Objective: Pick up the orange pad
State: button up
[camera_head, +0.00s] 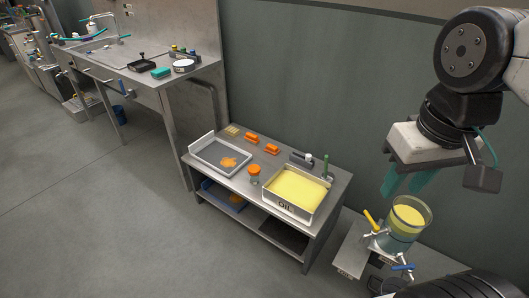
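Two small orange blocks, one (251,137) further back and one (272,149) nearer, lie on the steel table (230,183) by the wall. A flat, irregular orange piece (229,162) lies in the grey tray (206,151) on the same table. I cannot tell which of these is the orange pad. My gripper (402,184) is at the right, with two teal fingers pointing down. It looks open and empty, apart from all the orange things and above the glass vessel of yellow liquid (408,217).
A white oil tray (291,208) of yellow liquid and an orange-lidded jar (254,174) stand on the table. A green bottle (325,165) stands behind the oil tray. A sink counter (140,78) is at the back left. The floor (100,220) at left is clear.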

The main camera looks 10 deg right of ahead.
aim_at(273, 150)
jog(key=u, duration=0.25)
jog(key=k, duration=0.9)
jog(key=u, duration=1.25)
jog(key=i, duration=3.45)
jog(key=z, duration=1.2)
jog(key=i, duration=0.9)
jog(key=z, duration=1.45)
jog(key=i, duration=0.6)
jog(key=z, duration=0.35)
